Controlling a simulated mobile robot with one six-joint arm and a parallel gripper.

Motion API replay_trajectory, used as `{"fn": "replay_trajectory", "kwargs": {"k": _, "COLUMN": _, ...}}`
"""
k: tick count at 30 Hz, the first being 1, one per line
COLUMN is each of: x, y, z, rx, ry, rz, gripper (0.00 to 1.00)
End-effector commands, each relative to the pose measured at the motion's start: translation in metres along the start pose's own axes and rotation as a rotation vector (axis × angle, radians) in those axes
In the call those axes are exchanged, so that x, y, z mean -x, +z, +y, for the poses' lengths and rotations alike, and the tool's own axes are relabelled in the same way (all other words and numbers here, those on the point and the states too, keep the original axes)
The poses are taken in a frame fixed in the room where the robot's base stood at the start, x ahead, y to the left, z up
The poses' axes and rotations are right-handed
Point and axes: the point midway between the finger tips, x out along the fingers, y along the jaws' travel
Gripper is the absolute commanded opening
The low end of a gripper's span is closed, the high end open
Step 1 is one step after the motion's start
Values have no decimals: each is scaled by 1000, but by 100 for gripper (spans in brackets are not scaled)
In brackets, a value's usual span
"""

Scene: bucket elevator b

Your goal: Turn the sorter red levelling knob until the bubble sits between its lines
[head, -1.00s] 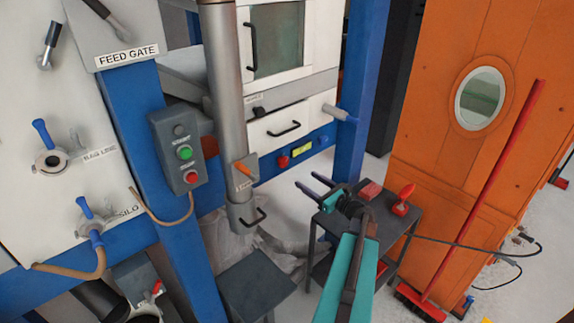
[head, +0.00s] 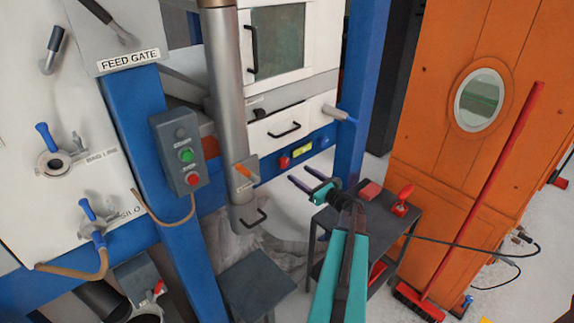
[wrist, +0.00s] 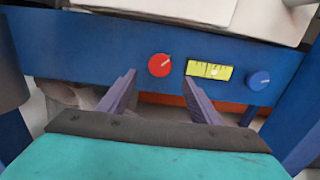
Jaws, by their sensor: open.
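The red levelling knob (head: 284,162) sits on the blue rail of the sorter, below the white drawer. It also shows in the wrist view (wrist: 159,65), with a pale pointer line tilted up to the right. Right of it is the yellow-green level vial (wrist: 209,70); a small bubble shows near its middle, but I cannot tell exactly how it sits against the lines. A blue knob (wrist: 260,80) is right of the vial. My gripper (head: 308,180) is open and empty, short of the rail. In the wrist view its fingertips (wrist: 160,80) lie either side of and below the red knob.
A grey pipe (head: 228,110) with an orange lever stands left of the knob. A blue post (head: 357,120) rises at the right. A dark trolley (head: 372,210) carrying red items stands close to my arm. A dark stool (head: 255,285) is below the pipe.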

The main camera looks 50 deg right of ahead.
Motion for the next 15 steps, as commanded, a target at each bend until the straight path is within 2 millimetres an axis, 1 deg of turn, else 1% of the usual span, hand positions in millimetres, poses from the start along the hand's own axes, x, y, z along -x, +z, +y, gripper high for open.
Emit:
{"fn": "replay_trajectory", "kwargs": {"k": 1, "x": -9, "y": 1, "z": -1, "rx": 0, "ry": 2, "rz": 1, "gripper": 58}}
{"fn": "replay_trajectory", "kwargs": {"k": 3, "x": -19, "y": 1, "z": -1, "rx": 0, "ry": 2, "rz": 1, "gripper": 58}}
{"fn": "replay_trajectory", "kwargs": {"k": 15, "x": -70, "y": 1, "z": -1, "rx": 0, "ry": 1, "rz": 1, "gripper": 58}}
